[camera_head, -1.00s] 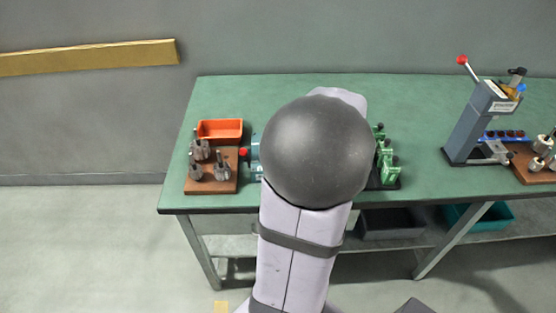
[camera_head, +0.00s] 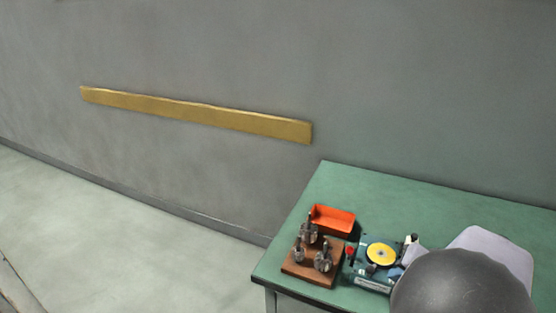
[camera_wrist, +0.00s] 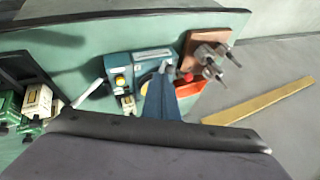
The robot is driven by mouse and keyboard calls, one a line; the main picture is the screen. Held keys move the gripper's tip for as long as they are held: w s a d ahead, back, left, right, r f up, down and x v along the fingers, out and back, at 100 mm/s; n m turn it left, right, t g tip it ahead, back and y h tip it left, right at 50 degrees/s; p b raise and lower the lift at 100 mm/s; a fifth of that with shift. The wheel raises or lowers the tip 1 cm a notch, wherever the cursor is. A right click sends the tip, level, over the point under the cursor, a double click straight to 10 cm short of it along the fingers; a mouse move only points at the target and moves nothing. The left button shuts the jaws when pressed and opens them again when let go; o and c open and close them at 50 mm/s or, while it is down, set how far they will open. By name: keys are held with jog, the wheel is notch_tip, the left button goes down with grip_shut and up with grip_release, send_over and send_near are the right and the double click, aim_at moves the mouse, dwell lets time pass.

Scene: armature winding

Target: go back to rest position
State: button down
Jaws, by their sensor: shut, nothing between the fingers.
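My gripper (camera_wrist: 161,92) shows in the wrist view as a dark blue tapered pair of fingers, shut and empty. It points toward the teal winding machine (camera_wrist: 126,68) and overlaps it in the picture; I cannot tell the gap. In the head view the machine (camera_head: 372,272) has a yellow disc on top and sits on the green table (camera_head: 340,185). My dark rounded arm joint is at the lower right there, and the gripper is not visible in that view.
A brown wooden block (camera_head: 310,273) with several metal armatures stands left of the machine, with an orange tray (camera_head: 333,222) behind it. Green-and-white parts (camera_wrist: 38,102) stand at the wrist view's left. The table's back is clear. A yellow strip (camera_head: 200,110) runs along the wall.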

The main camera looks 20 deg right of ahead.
jog(key=s+a+f+m+g+y, duration=0.1)
jog(key=s+a+f+m+g, duration=0.35)
jog(key=s+a+f, duration=0.35)
jog(key=w+a+r+n+g+p, duration=0.1)
jog(key=w+a+r+n+p, duration=0.1)
jog(key=a+n, duration=0.5)
jog(key=w+a+r+n+g+p, duration=0.1)
jog(key=w+a+n+p, duration=0.1)
jog(key=a+n, duration=0.6)
jog(key=shift+w+a+r+g, duration=0.4)
jog(key=shift+w+a, duration=0.4)
jog(key=shift+a, duration=2.25)
